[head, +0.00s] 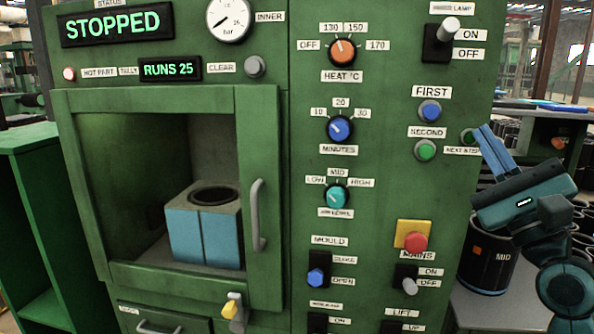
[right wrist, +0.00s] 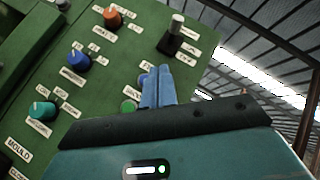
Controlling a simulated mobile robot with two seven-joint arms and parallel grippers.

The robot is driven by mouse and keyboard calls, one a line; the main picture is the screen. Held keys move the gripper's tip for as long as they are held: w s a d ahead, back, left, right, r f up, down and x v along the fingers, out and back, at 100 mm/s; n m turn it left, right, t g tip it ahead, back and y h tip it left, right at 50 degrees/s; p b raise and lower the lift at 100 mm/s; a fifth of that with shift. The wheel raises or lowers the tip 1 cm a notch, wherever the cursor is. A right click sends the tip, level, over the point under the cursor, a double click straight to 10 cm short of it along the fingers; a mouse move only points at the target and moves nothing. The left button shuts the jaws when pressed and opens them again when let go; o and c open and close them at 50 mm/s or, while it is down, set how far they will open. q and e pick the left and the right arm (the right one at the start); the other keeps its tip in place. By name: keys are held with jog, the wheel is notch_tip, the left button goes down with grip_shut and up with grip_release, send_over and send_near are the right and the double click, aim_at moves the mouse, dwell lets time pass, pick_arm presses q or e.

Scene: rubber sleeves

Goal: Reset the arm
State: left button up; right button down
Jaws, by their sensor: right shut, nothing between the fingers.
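My right gripper (head: 484,132) is at the right edge of the green machine panel in the head view. My left gripper is not in view.
The machine panel carries knobs, buttons and switches. Its chamber door frame (head: 92,200) surrounds a blue and grey mould block (head: 203,237). A black MID container (head: 487,262) stands on a grey table (head: 490,312) below my right arm. A green cabinet (head: 30,215) stands left.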

jog(key=a+f+n+g+h+p, duration=0.1)
jog(key=a+f+n+g, duration=0.25)
jog(key=f, duration=0.65)
jog(key=a+f+n+g+h+p, duration=0.15)
jog(key=f+n, duration=0.35)
jog(key=f, duration=0.6)
jog(key=a+f+n+g, duration=0.3)
jog(key=f+n+g, duration=0.1)
jog(key=f, duration=0.6)
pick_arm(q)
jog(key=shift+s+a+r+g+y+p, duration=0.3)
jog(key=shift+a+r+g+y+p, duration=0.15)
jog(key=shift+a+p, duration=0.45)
pick_arm(e)
jog(key=s+a+f+n+g, duration=0.3)
jog(key=s+f+n, duration=0.3)
jog(key=s+f, duration=0.2)
jog(key=s+a+f+n+g, duration=0.3)
jog(key=s+f+n, duration=0.3)
jog(key=s+f, duration=0.3)
jog(key=shift+a+f+h, duration=0.45)
jog(key=shift+a+f, duration=0.15)
jog(key=shift+f, duration=0.2)
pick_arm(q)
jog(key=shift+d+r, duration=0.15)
pick_arm(e)
jog(key=shift+w+n, duration=0.1)
jog(key=shift+n, duration=0.15)
